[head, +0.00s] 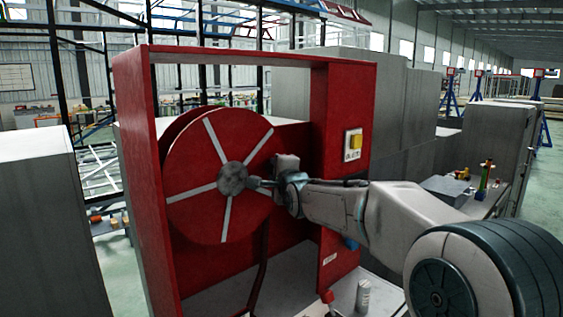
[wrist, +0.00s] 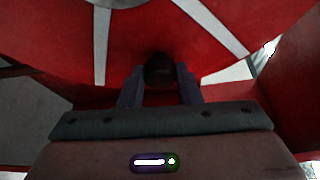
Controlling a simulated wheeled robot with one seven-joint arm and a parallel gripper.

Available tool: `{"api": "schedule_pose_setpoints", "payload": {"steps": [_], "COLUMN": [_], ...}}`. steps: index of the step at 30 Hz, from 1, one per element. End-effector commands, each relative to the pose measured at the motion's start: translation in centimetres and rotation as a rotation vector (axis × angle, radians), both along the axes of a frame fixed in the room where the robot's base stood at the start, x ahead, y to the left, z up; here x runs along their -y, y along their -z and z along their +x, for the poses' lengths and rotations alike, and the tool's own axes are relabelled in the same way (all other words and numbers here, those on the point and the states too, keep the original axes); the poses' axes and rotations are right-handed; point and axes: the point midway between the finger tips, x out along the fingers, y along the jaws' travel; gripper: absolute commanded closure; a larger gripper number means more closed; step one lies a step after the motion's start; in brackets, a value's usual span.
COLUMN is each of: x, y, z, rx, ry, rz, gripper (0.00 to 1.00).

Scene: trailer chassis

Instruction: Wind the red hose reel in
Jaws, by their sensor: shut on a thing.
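The red hose reel (head: 205,200) is a round red disc with pale spokes and a grey hub (head: 232,178), set in a red open-fronted frame (head: 133,150). Its face also fills the top of the wrist view (wrist: 140,45). My gripper (head: 268,184) reaches in from the right, just right of the hub. In the wrist view its two fingers (wrist: 160,88) are shut on a dark round knob (wrist: 160,70) in front of the reel face. A dark red hose (head: 262,270) hangs below the reel.
A yellow switch box (head: 353,144) is on the frame's right post. A white can (head: 363,297) stands near the frame's lower right. A grey block (head: 50,220) stands at the left, and a bench with small items (head: 480,185) is at the right.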

Motion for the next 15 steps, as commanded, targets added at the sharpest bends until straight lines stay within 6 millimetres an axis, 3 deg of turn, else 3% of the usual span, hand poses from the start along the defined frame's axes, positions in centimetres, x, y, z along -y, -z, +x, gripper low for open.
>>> {"api": "schedule_pose_setpoints", "payload": {"steps": [15], "x": [0.01], "y": [1.14], "z": [0.01], "rx": [-0.065], "ry": [-0.001], "rz": [0.077], "gripper": [1.00]}}
